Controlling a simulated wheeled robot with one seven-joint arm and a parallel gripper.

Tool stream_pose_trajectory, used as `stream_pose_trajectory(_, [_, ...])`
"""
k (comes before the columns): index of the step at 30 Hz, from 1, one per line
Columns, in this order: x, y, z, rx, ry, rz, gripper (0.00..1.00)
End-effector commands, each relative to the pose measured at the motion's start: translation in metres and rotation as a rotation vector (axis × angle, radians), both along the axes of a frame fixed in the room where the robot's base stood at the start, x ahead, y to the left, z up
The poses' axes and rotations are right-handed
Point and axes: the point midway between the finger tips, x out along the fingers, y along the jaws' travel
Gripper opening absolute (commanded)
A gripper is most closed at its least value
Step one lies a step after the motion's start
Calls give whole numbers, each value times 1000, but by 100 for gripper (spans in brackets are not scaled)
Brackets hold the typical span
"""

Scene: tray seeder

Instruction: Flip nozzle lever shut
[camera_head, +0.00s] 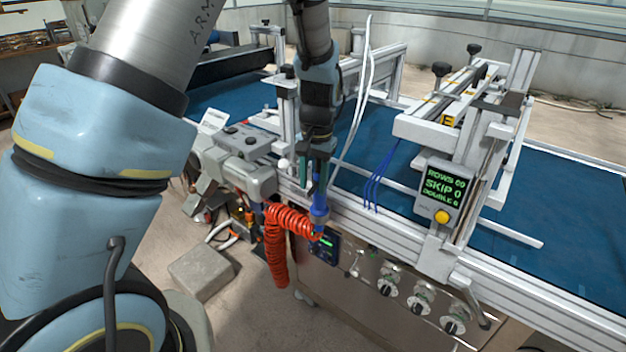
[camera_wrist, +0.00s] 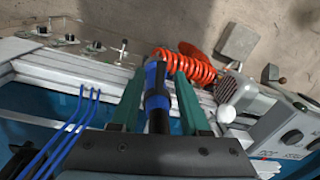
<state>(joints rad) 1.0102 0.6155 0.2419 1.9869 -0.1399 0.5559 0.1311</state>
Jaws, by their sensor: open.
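A blue-and-black nozzle (camera_head: 319,212) hangs at the machine's front rail, with a red coiled hose (camera_head: 277,240) beside it. My gripper (camera_head: 319,185) is over it, pointing down. In the wrist view the nozzle (camera_wrist: 156,88) lies between the two green fingers of my open gripper (camera_wrist: 160,80). I cannot tell whether either finger touches it. I cannot make out a separate lever on the nozzle or its position. The red hose also shows beyond the fingertips in the wrist view (camera_wrist: 198,68).
A grey motor housing (camera_head: 248,178) is close left of my gripper. Blue tubes (camera_head: 380,180) and a display box (camera_head: 441,195) are to the right. Several knobs (camera_head: 419,302) sit on the front panel below. A grey block (camera_head: 201,272) lies on the floor.

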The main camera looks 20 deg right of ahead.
Motion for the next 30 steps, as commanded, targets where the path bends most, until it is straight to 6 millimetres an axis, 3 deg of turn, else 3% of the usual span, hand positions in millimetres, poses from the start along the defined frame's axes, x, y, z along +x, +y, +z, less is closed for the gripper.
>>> stream_pose_trajectory(8, [0, 0, -1, 1, 1, 1, 43])
stream_pose_trajectory(19, [0, 0, -1, 0, 0, 1, 2])
stream_pose_trajectory(30, [0, 0, -1, 0, 0, 1, 0])
